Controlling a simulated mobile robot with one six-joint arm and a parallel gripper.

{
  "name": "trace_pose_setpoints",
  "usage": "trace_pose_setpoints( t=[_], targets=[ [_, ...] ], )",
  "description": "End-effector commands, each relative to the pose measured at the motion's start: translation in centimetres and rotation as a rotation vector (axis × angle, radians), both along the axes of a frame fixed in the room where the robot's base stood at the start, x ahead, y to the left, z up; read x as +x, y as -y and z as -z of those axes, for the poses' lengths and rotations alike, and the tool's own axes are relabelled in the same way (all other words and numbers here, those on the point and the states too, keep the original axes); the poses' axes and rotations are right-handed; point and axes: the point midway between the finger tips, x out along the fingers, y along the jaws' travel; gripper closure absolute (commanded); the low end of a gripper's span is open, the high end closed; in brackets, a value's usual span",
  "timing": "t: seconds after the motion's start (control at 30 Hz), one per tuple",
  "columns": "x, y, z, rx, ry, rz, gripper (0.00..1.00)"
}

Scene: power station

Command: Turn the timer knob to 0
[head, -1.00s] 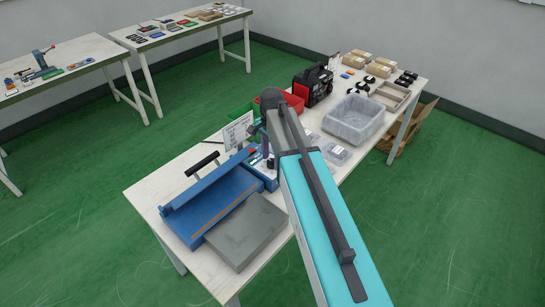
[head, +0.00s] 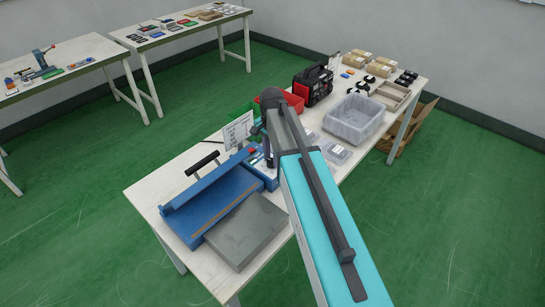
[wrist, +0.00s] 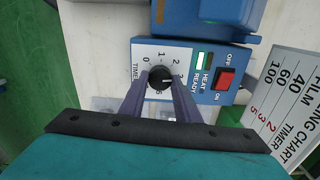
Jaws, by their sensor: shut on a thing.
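The timer knob (wrist: 160,77) is a round black knob on a white dial with printed numbers, on the blue sealer's panel (wrist: 205,97). A pale pointer mark on it seems to face right, toward the 3 side and away from the 0; its exact reading is hard to tell. My gripper (wrist: 160,88) has its two grey fingers on either side of the knob, shut on it. In the head view the blue sealer (head: 208,205) stands on the near table, and my arm hides the knob and most of the gripper.
A red power switch (wrist: 225,79) and a green-lit heat indicator (wrist: 202,59) sit right of the dial. A sealing chart sign (wrist: 287,95) stands close at the right. A clear bin (head: 353,119) and a black-red machine (head: 313,85) are farther along the table.

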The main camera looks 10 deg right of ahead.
Motion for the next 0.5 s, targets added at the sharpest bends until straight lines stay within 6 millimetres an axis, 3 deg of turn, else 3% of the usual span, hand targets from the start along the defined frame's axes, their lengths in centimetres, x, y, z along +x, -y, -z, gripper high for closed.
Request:
trace_pose_setpoints(
  t=[0.5],
  targets=[
    [0.28,-0.08,-0.16,0.001,0.008,-0.426,0.93]
  ],
)
